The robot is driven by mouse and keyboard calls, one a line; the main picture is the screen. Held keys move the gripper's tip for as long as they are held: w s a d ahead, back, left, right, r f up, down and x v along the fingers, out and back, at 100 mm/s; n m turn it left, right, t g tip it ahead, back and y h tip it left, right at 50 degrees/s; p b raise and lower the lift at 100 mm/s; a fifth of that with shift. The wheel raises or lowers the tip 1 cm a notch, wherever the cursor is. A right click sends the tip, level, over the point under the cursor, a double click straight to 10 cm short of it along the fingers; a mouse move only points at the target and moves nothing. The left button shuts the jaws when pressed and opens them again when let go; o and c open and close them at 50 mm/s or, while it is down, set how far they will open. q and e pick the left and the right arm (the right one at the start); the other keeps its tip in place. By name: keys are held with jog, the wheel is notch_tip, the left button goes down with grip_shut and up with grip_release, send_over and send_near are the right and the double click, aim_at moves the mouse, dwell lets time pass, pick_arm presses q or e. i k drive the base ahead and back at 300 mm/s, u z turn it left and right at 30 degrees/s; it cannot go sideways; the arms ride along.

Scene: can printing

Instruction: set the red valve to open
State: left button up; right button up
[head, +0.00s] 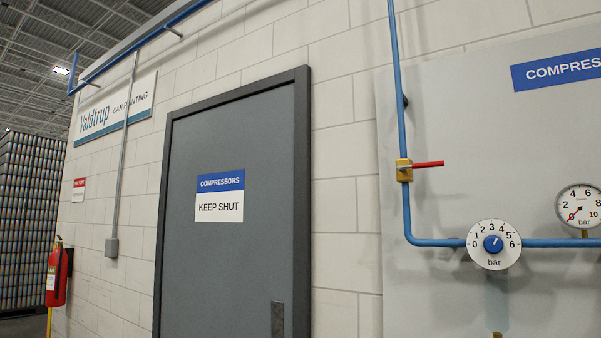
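The red valve handle (429,164) sits on a brass valve body (404,170) on the vertical blue pipe (401,100), right of the door. The handle points right, horizontal, crosswise to the pipe. Neither of my grippers is in the head view, so their places relative to the valve are hidden.
A blue regulator knob (493,244) with a 0 to 6 bar dial and a round pressure gauge (579,206) sit on the lower pipe. A grey door (235,260) marked KEEP SHUT is closed at the centre. A fire extinguisher (57,275) hangs at left.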

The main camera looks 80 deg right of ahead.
aim_at(434, 164)
jog(key=k, duration=1)
jog(key=z, duration=0.6)
